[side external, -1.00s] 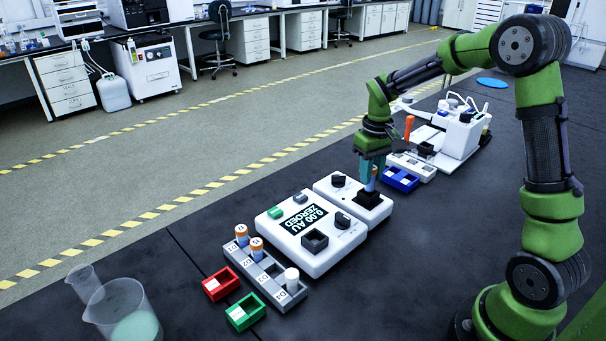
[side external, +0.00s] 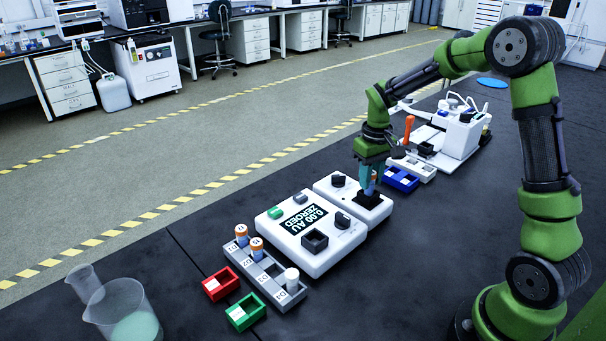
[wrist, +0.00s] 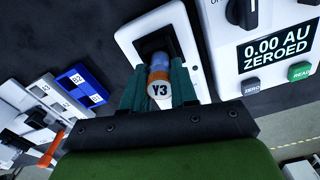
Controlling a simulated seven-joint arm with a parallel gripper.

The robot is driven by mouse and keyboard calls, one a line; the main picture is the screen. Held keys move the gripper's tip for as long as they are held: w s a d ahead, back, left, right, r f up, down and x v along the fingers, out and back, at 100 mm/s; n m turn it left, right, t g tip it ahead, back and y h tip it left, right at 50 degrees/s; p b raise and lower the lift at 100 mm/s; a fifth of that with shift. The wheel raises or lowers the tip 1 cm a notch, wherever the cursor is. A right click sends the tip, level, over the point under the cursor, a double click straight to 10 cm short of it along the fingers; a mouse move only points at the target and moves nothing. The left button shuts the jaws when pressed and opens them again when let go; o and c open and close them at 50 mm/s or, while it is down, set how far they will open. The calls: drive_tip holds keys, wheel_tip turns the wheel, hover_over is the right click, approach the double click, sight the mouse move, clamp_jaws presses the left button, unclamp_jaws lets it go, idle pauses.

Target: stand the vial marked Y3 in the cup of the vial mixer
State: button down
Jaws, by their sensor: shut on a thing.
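The vial marked Y3 (wrist: 159,88) has a white top, an orange band and a bluish body. My gripper (wrist: 158,84) has its teal fingers on either side of the vial and is shut on it. The vial mixer is a white box (side external: 343,190) with a dark knob and a black square cup (side external: 369,198). In the wrist view the vial's lower end is at the cup's dark opening (wrist: 152,46). In the side view the fingertips are right above the cup and mostly hide the vial. Whether the vial rests on the cup's floor cannot be told.
A white meter (side external: 309,238) reading 0.00 AU ZEROED stands beside the mixer. A grey rack (side external: 272,272) holds several vials, with red (side external: 221,284) and green (side external: 245,312) trays in front. A blue tray (side external: 401,180) is behind the mixer. Beakers (side external: 124,312) stand at lower left.

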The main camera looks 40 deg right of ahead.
drive_tip(key=shift+f, duration=0.7)
drive_tip(key=c, duration=0.8)
unclamp_jaws()
drive_tip(key=shift+r, duration=0.1)
drive_tip(key=shift+r, duration=3.95)
